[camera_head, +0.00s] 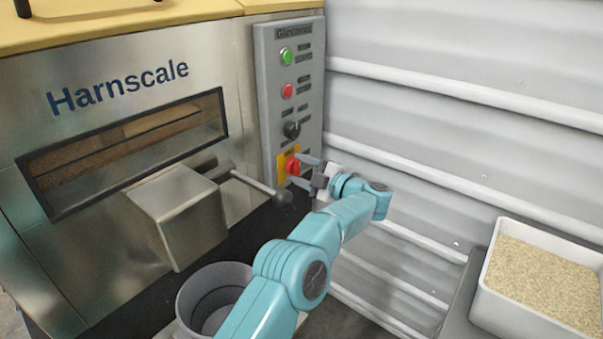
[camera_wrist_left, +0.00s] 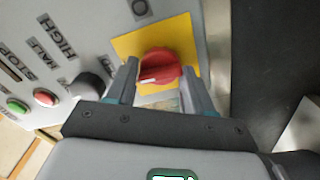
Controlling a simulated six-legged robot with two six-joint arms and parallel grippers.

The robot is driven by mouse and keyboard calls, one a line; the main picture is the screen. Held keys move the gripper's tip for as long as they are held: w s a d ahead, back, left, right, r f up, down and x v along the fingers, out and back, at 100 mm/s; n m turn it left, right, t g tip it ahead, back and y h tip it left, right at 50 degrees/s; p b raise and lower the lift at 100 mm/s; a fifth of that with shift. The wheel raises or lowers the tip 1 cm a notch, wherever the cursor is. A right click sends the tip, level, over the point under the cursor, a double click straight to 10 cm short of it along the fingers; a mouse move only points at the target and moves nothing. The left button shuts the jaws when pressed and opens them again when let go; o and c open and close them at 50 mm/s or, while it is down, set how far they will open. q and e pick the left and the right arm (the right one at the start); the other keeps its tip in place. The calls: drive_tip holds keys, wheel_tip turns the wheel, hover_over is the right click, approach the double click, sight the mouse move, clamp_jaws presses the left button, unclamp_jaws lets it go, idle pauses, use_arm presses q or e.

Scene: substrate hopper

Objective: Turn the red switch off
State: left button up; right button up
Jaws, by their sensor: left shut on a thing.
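The red switch (camera_head: 292,167) is a rotary knob on a yellow plate (camera_head: 282,161), low on the grey control panel (camera_head: 262,100). In the left wrist view the red switch (camera_wrist_left: 160,68) sits between the two fingers, with a white mark at its lower left edge. My left gripper (camera_head: 303,167) reaches the panel from the right. In the wrist view the left gripper (camera_wrist_left: 160,82) is shut on the red switch, one finger on each side. My right gripper is not in view.
Above the switch are a black knob (camera_head: 292,129), a red button (camera_head: 288,90) and a green button (camera_head: 287,56). A lever with a dark ball end (camera_head: 284,197) sticks out below left of my gripper. A grey bucket (camera_head: 186,300) and a white tray of grains (camera_head: 490,290) stand lower.

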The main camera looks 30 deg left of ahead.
use_arm(q)
drive_tip(key=shift+f+n, duration=0.1)
drive_tip(key=shift+n, duration=0.3)
drive_tip(key=o, duration=1)
drive_tip(key=shift+d, duration=0.1)
drive_tip(key=shift+s+d+p, duration=0.2)
drive_tip(key=shift+d+p, duration=0.35)
drive_tip(key=shift+d, duration=2.15)
drive_tip(key=shift+s+d+p, duration=0.2)
drive_tip(key=shift+d+p, duration=0.3)
drive_tip(key=shift+d, duration=2.2)
drive_tip(key=shift+s+d+p, duration=0.2)
drive_tip(key=shift+d+p, duration=0.35)
drive_tip(key=shift+d, duration=2.15)
